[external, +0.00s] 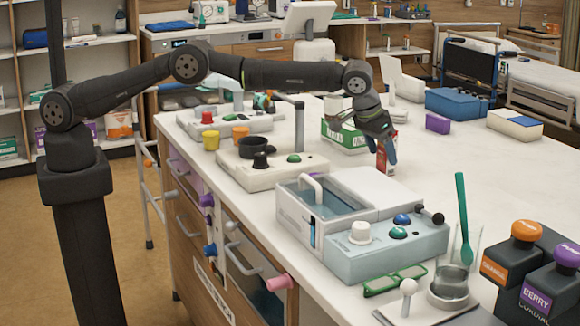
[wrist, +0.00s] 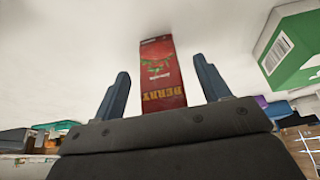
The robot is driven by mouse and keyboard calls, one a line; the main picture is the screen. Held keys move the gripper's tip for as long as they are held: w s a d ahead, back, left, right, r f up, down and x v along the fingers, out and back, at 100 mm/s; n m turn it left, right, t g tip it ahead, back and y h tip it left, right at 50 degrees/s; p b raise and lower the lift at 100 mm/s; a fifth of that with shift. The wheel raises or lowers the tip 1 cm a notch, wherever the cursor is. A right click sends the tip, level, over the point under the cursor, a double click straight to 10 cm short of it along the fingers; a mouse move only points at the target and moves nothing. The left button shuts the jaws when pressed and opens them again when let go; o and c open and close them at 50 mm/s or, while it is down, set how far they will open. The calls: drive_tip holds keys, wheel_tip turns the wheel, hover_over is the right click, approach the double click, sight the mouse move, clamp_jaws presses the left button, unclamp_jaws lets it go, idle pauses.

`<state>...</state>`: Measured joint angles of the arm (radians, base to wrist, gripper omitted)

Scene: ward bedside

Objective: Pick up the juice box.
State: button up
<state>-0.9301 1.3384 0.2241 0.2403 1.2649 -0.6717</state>
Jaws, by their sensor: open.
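The juice box (external: 381,159) is a small red carton standing on the white counter, partly hidden by my gripper in the external view. In the wrist view the juice box (wrist: 162,75) shows its red face with "BERRY" lettering upside down. My gripper (external: 385,148) reaches down over the counter at the box. In the wrist view my gripper (wrist: 163,85) is open, one finger on each side of the box's outline, with a visible gap on both sides. I cannot tell how deep the box sits between the fingers.
A green and white carton (external: 345,137) stands close by on the left; it also shows in the wrist view (wrist: 290,48). A water bath (external: 340,205) stands in front. A purple box (external: 437,123) and blue bin (external: 457,104) are behind right.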

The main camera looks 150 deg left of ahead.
drive_tip(key=c, duration=1.2)
